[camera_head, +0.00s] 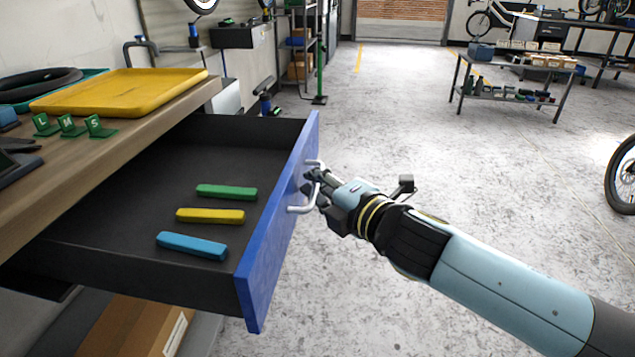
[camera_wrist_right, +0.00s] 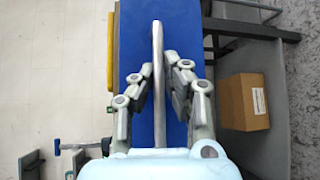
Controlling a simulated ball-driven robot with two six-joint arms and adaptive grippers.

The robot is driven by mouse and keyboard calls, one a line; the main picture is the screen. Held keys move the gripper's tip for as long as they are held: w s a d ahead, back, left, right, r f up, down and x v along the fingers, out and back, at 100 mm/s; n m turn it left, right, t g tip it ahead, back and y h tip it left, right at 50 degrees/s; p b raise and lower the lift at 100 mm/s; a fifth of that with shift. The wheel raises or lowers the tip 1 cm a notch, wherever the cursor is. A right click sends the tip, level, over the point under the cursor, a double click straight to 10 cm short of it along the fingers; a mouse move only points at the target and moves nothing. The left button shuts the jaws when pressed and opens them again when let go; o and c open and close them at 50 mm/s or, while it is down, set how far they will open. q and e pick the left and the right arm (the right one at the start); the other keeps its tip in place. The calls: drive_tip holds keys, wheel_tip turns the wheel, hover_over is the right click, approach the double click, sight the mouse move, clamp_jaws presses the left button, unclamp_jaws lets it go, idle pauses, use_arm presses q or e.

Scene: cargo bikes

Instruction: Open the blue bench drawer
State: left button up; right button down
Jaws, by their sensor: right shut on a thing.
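The blue bench drawer (camera_head: 277,230) stands pulled well out from under the wooden bench top in the head view. Its dark inside shows a green bar (camera_head: 226,192), a yellow bar (camera_head: 210,215) and a blue bar (camera_head: 192,246) lying apart on the floor of the drawer. My right gripper (camera_head: 316,185) is at the drawer front, shut on the silver drawer handle (camera_head: 301,209). In the right wrist view the handle (camera_wrist_right: 157,80) runs between the two fingers, with the blue front (camera_wrist_right: 133,40) behind it. My left gripper is not in view.
The bench top (camera_head: 130,145) holds a yellow tray (camera_head: 125,90), green lettered markers (camera_head: 72,127) and a black tyre. A cardboard box (camera_head: 140,325) sits below the drawer. The concrete floor right of the drawer is clear up to a far table (camera_head: 515,97) and a bike wheel (camera_head: 624,178).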

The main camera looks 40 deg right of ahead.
drive_tip(key=shift+w+r, duration=0.1)
drive_tip(key=shift+r, duration=0.15)
drive_tip(key=c, duration=1.4)
unclamp_jaws()
drive_tip(key=shift+f, duration=0.15)
drive_tip(key=s+r, duration=0.1)
drive_tip(key=s, duration=1.1)
drive_tip(key=shift+a+r, duration=0.35)
drive_tip(key=shift+a, duration=0.1)
